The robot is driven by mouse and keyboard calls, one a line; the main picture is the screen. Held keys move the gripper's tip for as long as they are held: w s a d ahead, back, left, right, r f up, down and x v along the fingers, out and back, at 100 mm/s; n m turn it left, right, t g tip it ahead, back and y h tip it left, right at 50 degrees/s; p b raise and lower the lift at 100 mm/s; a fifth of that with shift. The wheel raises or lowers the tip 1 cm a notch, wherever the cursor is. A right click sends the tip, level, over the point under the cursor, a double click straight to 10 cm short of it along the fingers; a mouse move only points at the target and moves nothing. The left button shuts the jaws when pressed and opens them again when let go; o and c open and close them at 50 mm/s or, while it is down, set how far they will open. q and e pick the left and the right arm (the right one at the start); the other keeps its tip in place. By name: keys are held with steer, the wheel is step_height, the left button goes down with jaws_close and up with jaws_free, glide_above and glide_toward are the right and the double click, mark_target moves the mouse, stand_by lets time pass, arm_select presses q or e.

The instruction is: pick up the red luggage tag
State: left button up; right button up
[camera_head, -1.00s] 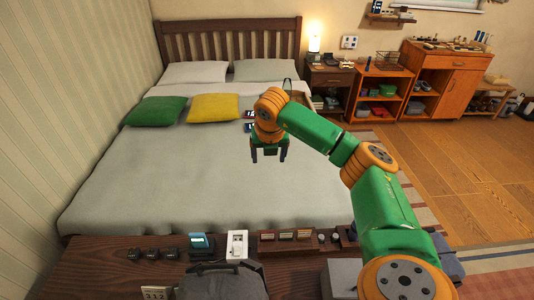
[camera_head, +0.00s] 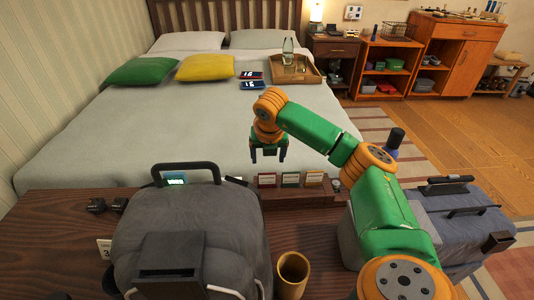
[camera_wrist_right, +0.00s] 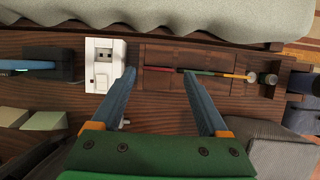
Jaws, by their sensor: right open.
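The red luggage tag (camera_head: 267,180) stands in a dark wooden holder (camera_head: 300,196) on the bench, left of a green tag (camera_head: 290,180) and a yellow tag (camera_head: 314,179). In the right wrist view the red tag (camera_wrist_right: 160,69) is a thin edge-on strip between the fingertip ends in the picture. My right gripper (camera_head: 269,154) is open and empty, pointing down; it appears above the red tag in the head view. The right wrist view shows its two fingers (camera_wrist_right: 158,75) spread apart, with no contact visible. My left gripper is out of view.
A grey backpack (camera_head: 190,235) stands close on the left, with a brass cup (camera_head: 291,273) beside it. A grey suitcase (camera_head: 465,222) is at right. The bed (camera_head: 200,125) lies behind the bench. A white socket-like device (camera_wrist_right: 104,64) is left of the holder.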

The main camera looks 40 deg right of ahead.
steer(key=x, duration=0.5)
steer(key=s+a+x, duration=0.1)
steer(key=x, duration=0.2)
steer(key=shift+f, duration=0.4)
steer(key=c, duration=1)
